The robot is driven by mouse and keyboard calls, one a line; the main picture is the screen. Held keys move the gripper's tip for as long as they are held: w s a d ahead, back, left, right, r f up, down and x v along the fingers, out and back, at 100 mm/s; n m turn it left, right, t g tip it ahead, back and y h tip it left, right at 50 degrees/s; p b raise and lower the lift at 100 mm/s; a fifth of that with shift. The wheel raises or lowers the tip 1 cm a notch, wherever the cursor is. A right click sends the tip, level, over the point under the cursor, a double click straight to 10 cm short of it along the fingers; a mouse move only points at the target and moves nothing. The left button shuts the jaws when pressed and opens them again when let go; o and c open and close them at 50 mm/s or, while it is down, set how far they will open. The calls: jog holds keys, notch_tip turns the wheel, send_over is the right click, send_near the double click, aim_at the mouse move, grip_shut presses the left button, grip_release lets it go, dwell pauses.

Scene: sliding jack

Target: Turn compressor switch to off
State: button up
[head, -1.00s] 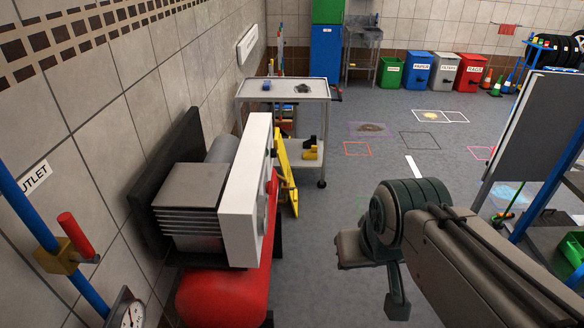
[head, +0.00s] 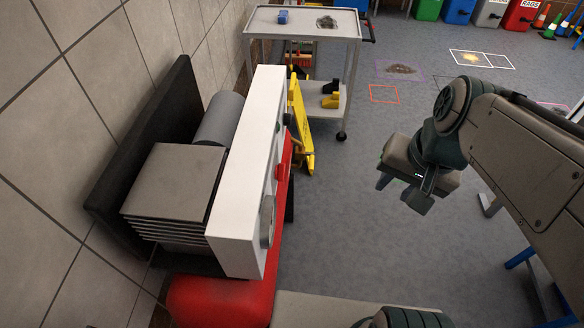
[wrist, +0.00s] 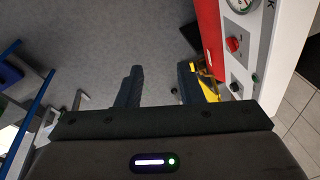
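The compressor (head: 245,190) has a white front panel box, a grey finned block and a red tank (head: 225,300). In the head view its panel face is edge-on and turned right, so its controls are mostly hidden. In the wrist view the panel (wrist: 262,50) at the upper right carries a round gauge (wrist: 241,4), a red knob (wrist: 233,44) and a smaller control (wrist: 236,88) below. I cannot tell which is the switch or read its setting. My gripper (head: 401,194) is right of the compressor, apart from it. In the wrist view its fingers (wrist: 162,80) are spread and empty.
A grey cart (head: 303,22) stands behind the compressor, with a yellow object (head: 300,125) leaning by it. The tiled wall (head: 85,100) is close on the left. Open grey floor (head: 350,210) lies between the compressor and my arm. Several bins (head: 490,12) stand far back.

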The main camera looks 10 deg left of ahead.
jog(key=w+a+f+m+g+y+b, duration=0.45)
jog(key=w+f+m+b, duration=0.2)
jog(key=f, duration=0.35)
jog(key=m+t+y+b, duration=0.1)
jog(key=m+y+b, duration=1)
jog(key=m, duration=0.6)
send_near(280, 173)
jog(key=a+f+p, duration=0.1)
jog(key=a, duration=0.6)
jog(key=shift+f+y, duration=0.2)
jog(key=shift+y, duration=0.25)
jog(key=shift+a, duration=0.15)
jog(key=shift+c, duration=0.3)
grip_shut()
